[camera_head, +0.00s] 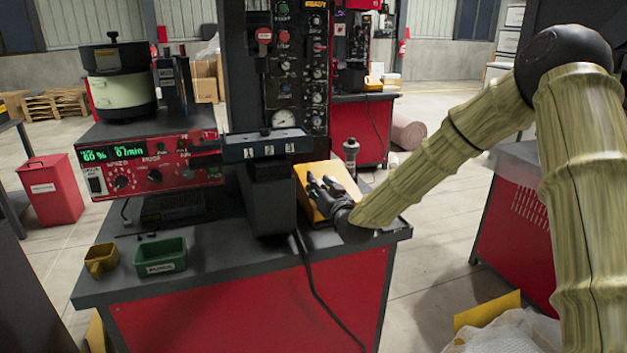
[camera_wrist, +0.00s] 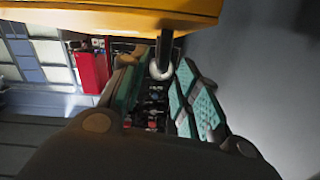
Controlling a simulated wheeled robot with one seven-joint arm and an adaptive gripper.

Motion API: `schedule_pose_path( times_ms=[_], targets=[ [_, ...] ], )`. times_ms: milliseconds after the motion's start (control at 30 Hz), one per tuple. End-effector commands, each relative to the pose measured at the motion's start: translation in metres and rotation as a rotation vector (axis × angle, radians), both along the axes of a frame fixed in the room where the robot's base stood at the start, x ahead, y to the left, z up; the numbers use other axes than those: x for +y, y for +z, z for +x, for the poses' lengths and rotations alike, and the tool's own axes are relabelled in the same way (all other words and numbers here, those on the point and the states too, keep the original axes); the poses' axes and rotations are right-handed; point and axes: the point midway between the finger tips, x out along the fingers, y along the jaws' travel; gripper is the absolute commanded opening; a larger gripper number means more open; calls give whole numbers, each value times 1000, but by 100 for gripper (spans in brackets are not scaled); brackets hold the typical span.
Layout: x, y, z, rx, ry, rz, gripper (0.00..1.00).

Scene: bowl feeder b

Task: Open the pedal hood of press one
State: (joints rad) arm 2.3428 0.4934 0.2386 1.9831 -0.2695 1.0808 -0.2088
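The yellow pedal hood (camera_head: 345,178) stands on the right part of the bench top, beside the dark press column. In the wrist view a yellow surface, seemingly the hood (camera_wrist: 90,10), fills the top edge. A dark post with a pale rounded end (camera_wrist: 161,69) comes down from it. My gripper (camera_head: 318,183) is in front of the hood, overlapping it in the head view. In the wrist view my gripper (camera_wrist: 158,85) has its teal finger pads apart, with the post's end between or just beyond the tips. I cannot tell whether either finger touches it. The hood's lower part is partly hidden.
The bench (camera_head: 240,262) also carries a green bin (camera_head: 160,257), a small yellow scoop (camera_head: 101,259) and a red feeder control box (camera_head: 150,165). A black cable (camera_head: 318,290) hangs down the front. A grey bottle-like part (camera_head: 351,155) stands behind the hood.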

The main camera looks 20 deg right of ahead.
Motion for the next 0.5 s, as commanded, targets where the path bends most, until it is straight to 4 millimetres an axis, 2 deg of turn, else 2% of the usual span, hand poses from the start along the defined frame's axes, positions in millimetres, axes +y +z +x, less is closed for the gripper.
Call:
schedule_pose_path(
  times_ms=[200, 500],
  targets=[
    [1, 0, 31, 0, -2, -1, 32],
    [2, 0, 48, 0, -1, 0, 32]
  ],
)
